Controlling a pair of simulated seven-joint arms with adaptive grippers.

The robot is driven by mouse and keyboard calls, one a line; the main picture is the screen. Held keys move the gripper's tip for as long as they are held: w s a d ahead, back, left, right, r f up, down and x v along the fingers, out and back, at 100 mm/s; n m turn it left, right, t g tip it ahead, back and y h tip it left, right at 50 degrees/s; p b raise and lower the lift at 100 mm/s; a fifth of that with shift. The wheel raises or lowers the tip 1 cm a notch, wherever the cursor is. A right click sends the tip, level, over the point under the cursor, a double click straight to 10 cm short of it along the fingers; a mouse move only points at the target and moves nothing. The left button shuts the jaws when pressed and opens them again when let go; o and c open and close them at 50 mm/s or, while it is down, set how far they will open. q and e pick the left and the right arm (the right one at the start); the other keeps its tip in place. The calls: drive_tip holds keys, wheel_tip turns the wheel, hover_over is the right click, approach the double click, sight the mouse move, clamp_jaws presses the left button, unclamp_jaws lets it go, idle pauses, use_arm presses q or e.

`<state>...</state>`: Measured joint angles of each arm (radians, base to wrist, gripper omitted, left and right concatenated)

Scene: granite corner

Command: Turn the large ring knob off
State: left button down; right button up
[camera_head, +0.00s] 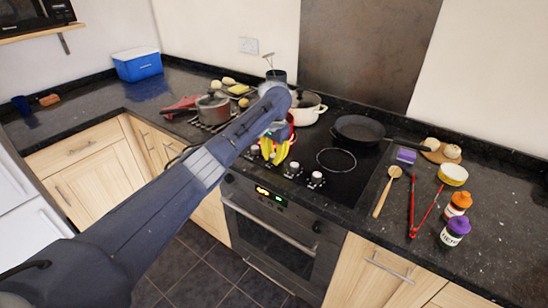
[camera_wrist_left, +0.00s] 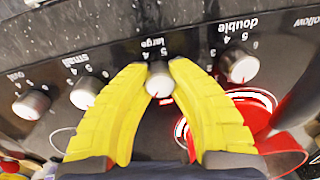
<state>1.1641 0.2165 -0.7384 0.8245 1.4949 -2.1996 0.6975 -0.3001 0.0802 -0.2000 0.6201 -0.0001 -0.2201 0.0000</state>
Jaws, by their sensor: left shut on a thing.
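The large ring knob (camera_wrist_left: 158,84) is a small silver-grey knob under the upside-down label "large" in the left wrist view. My left gripper (camera_wrist_left: 161,68) has its two yellow fingers on either side of this knob and is shut on it. In the head view my left gripper (camera_head: 274,153) is at the stove's front row of knobs, and it hides the large knob there. The "double" knob (camera_wrist_left: 240,67) is to the right of it in the wrist view, the "small" knob (camera_wrist_left: 86,93) to the left. My right gripper is not in view.
A red round patch (camera_wrist_left: 252,108) lies behind the right finger. The black pan (camera_head: 358,129) and white pot (camera_head: 308,110) stand on the hob. A grey pot (camera_head: 213,108) is left of my forearm. A wooden spoon (camera_head: 387,190) and jars lie or stand on the right counter.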

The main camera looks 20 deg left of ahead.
use_arm(q)
drive_tip(key=n, duration=0.4)
drive_tip(key=shift+n, duration=2)
drive_tip(key=c, duration=1)
unclamp_jaws()
drive_tip(key=shift+c, duration=0.2)
wheel_tip(320, 180, up, 12)
drive_tip(key=shift+d, duration=0.3)
